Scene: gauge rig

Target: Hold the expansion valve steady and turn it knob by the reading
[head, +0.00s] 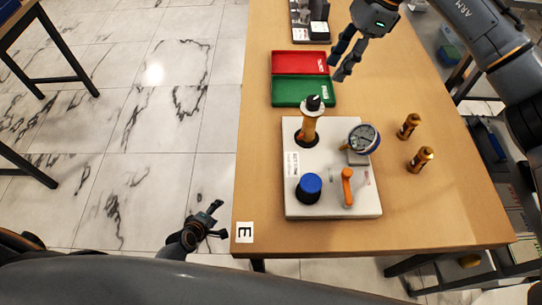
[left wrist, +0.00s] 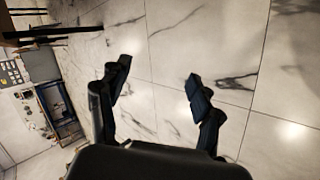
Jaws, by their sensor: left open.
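A white board (head: 330,205) lies on the wooden table. A brass valve (head: 309,128) with a pale collar and black knob (head: 313,102) stands in a dark round socket near its back left. A round gauge (head: 363,138) sits at its right; its reading is too small to tell. My left gripper (head: 216,220) is open and empty, low beside the table's left edge; its spread fingers (left wrist: 158,72) show over the floor in the left wrist view. My right gripper (head: 337,66) is open and empty above the table, behind and right of the valve.
The board also bears a blue knob (head: 309,184) and an orange lever (head: 347,187). Two brass fittings (head: 409,126) (head: 420,159) stand right of it. A green tray (head: 303,91) and red tray (head: 299,62) lie behind it. The front right tabletop is clear.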

